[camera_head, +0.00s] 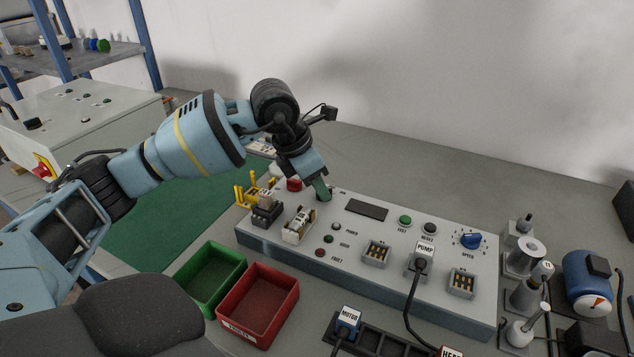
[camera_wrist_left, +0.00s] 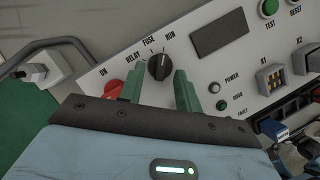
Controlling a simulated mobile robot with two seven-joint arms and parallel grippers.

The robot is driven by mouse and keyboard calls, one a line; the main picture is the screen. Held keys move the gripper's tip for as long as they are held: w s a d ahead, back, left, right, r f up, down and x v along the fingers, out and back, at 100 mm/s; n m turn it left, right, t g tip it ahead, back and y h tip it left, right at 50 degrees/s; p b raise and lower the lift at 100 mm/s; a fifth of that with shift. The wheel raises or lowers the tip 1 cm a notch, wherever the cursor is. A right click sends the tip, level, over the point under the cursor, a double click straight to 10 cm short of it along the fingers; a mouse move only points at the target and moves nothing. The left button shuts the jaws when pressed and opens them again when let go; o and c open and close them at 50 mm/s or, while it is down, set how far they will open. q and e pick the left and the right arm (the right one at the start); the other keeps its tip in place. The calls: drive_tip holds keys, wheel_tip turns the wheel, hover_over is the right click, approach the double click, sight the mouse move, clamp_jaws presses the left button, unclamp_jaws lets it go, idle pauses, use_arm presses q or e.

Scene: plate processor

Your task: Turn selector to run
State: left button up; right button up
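The selector (camera_wrist_left: 159,67) is a round black knob with a white mark, at the upper middle of the left wrist view. My left gripper (camera_head: 322,190) is over the panel's back left part in the head view. Its two green fingers also show in the left wrist view (camera_wrist_left: 159,80), apart, one on each side of the knob. I cannot tell whether they touch it. My right gripper is not in view.
Green (camera_head: 240,255) and red bins (camera_head: 293,284) sit in front.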

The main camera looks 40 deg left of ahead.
use_arm(q)
drive_tip(key=v, duration=0.7)
drive_tip(key=shift+r, duration=0.35)
drive_tip(key=shift+s+f, duration=0.1)
drive_tip(key=shift+s, duration=0.05)
idle(0.4)
